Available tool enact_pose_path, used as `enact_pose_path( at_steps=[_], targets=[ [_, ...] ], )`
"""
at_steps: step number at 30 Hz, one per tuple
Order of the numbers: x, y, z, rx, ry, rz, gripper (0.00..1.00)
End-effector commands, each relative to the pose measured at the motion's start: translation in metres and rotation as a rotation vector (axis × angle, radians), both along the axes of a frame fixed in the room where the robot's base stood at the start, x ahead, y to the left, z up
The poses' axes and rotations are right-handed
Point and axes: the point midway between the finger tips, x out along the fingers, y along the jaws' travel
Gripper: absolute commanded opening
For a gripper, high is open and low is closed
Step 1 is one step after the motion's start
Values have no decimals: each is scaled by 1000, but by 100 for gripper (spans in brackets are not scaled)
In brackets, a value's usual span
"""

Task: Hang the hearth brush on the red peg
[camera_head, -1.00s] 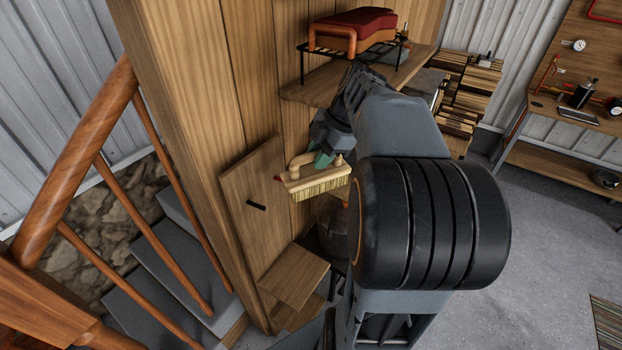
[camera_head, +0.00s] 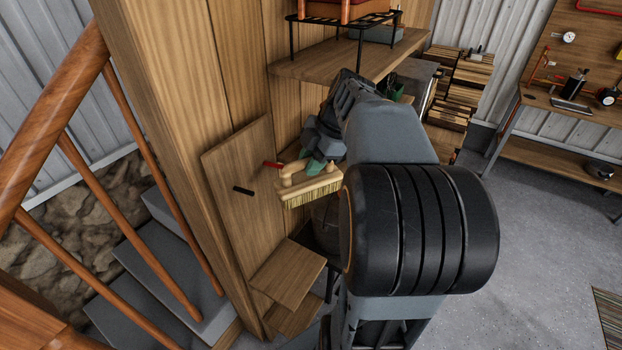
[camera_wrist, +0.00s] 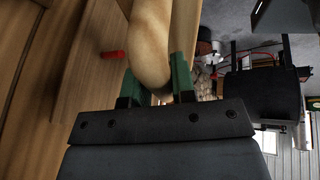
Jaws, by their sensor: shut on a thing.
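The hearth brush (camera_head: 309,188) has a pale wooden body and handle with yellowish bristles pointing down. My gripper (camera_head: 312,168) is shut on its handle and holds it in the air in front of the wooden board. In the wrist view the green fingers of my gripper (camera_wrist: 165,80) stand either side of the rounded wooden handle of the brush (camera_wrist: 150,45). The red peg (camera_head: 272,165) sticks out from the board just left of and above the brush. The red peg also shows in the wrist view (camera_wrist: 113,54), left of the handle and apart from it.
A black peg (camera_head: 243,190) is on the same wooden board (camera_head: 230,160), left of the red one. A wooden shelf (camera_head: 345,62) is above, and a small wooden step (camera_head: 287,275) is below. A stair railing (camera_head: 65,110) stands at the left.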

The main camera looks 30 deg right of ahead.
Motion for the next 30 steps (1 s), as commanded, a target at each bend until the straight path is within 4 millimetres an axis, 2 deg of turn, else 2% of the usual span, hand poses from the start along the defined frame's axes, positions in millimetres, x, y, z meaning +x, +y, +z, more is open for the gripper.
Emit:
enact_pose_path(
  at_steps=[1, 6, 14, 30],
  targets=[
    [0, 0, -10, 0, -1, 0, 5],
    [0, 0, -16, 0, -1, 1, 5],
    [7, 3, -17, 1, -1, 2, 5],
    [38, 17, -20, 1, 0, 1, 5]
  ],
)
